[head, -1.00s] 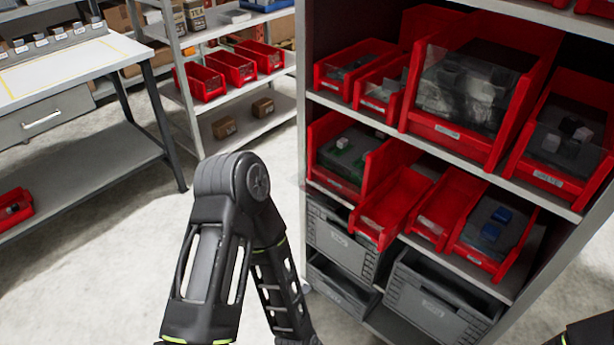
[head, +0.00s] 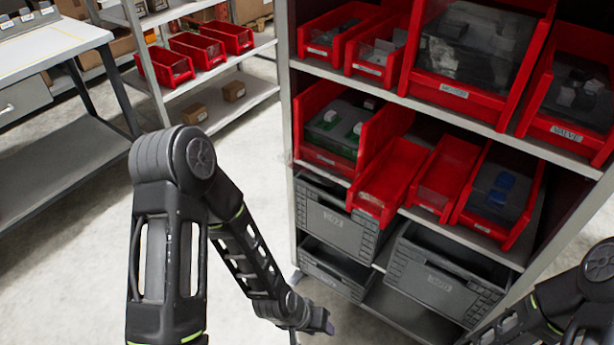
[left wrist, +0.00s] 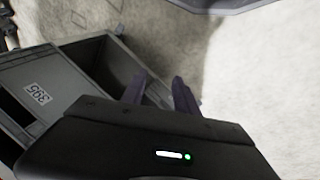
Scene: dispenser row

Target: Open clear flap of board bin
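A red bin with green pieces inside (head: 322,155) stands at the left end of the middle shelf in the head view. A clear front panel appears to cover its opening; its label is too small to read, so I cannot confirm it is the board bin. My left gripper (head: 322,324) is low in front of the rack, below that bin and apart from it. In the left wrist view its two fingers (left wrist: 160,93) are spread with nothing seen between them. My right forearm shows at the lower right, but its gripper is out of the picture.
Other red bins, such as an empty one (head: 388,180), fill the rack's shelves. Grey crates (head: 338,225) stand below; a grey crate (left wrist: 70,65) is close to my left gripper. A workbench (head: 50,150) is at left. Open floor (head: 80,265) lies between.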

